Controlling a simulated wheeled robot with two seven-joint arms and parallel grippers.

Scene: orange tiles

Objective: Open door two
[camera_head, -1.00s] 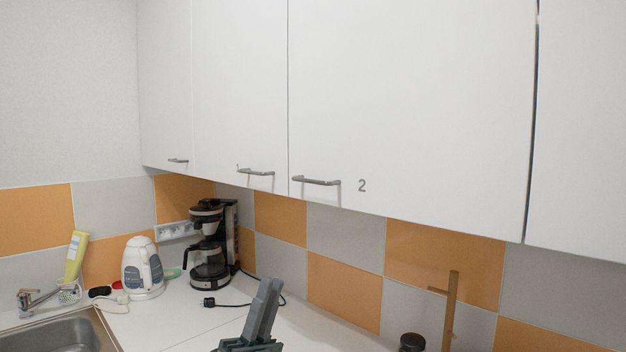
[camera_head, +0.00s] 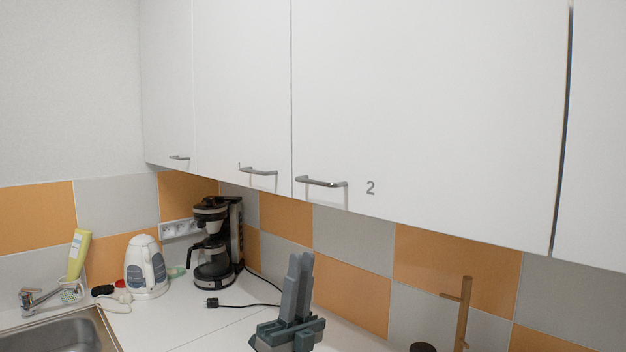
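Door two (camera_head: 430,110) is a wide white wall-cabinet door marked with a grey "2", and it is shut flush. Its metal bar handle (camera_head: 322,182) sits at its lower left corner. My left gripper (camera_head: 299,258) rises from the bottom of the view, grey-green, with its fingers pointing up. In the picture it is below the handle and apart from it, over the counter. Its two fingers overlap from this angle, so I cannot tell the gap between them. Nothing shows held in it. My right gripper is out of view.
A neighbouring door (camera_head: 240,90) with its own handle is to the left. Below stand a coffee maker (camera_head: 213,245), a white kettle (camera_head: 146,268) and a sink (camera_head: 65,335). A wooden stand (camera_head: 464,312) and a dark round top (camera_head: 422,347) are at lower right.

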